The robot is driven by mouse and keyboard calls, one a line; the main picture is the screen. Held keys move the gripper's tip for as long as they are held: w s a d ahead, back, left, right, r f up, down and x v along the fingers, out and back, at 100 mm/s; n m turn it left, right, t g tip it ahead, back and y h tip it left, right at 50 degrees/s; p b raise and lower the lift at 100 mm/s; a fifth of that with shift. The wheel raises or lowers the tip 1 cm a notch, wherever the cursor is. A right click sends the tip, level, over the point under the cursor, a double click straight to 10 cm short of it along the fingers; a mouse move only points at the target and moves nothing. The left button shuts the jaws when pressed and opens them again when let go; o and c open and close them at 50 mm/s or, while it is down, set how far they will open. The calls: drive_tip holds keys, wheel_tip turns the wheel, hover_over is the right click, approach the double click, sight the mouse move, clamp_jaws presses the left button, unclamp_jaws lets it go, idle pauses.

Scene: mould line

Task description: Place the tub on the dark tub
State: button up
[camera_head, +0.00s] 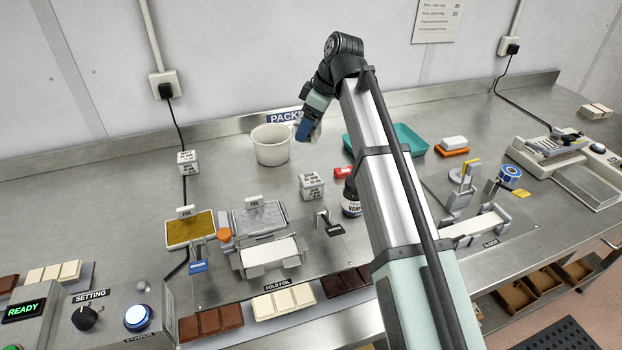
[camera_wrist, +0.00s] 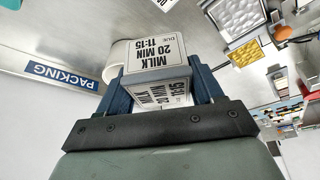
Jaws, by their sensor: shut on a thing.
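My gripper (camera_head: 308,130) is above the back of the steel bench, close to the right rim of a white round tub (camera_head: 272,146). In the wrist view, my gripper (camera_wrist: 163,84) has its blue fingers shut on a small labelled block (camera_wrist: 155,50). The block's white faces read "MILK 20 MIN 11:15". In the head view I cannot make out the block at the fingers. Part of the white tub shows behind the block in the wrist view (camera_wrist: 117,62). It stands upright and looks empty. I see no clearly dark tub in either view.
Similar labelled cubes stand at left (camera_head: 188,162) and centre (camera_head: 312,186). A dark bottle (camera_head: 351,200) and a teal tray (camera_head: 410,140) are partly behind my arm. Foil plates (camera_head: 190,229) and chocolate bars (camera_head: 211,322) lie in front.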

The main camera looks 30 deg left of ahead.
sight(315, 126)
drive_tip(key=shift+s+d+f+m, duration=0.15)
drive_tip(key=shift+s+d+f, duration=0.15)
drive_tip(key=shift+s+d, duration=0.2)
drive_tip(key=shift+s+d+f+m, duration=0.15)
drive_tip(key=shift+s+d+f, duration=0.1)
drive_tip(key=shift+s+d, duration=0.25)
drive_tip(key=shift+a+f+m+t, duration=0.1)
drive_tip(key=shift+m+t, duration=0.2)
drive_tip(key=shift+m, duration=0.1)
drive_tip(key=shift+f, duration=4.9)
drive_tip(key=shift+f, duration=0.15)
drive_tip(key=o, duration=1.1)
drive_tip(key=v, duration=1.2)
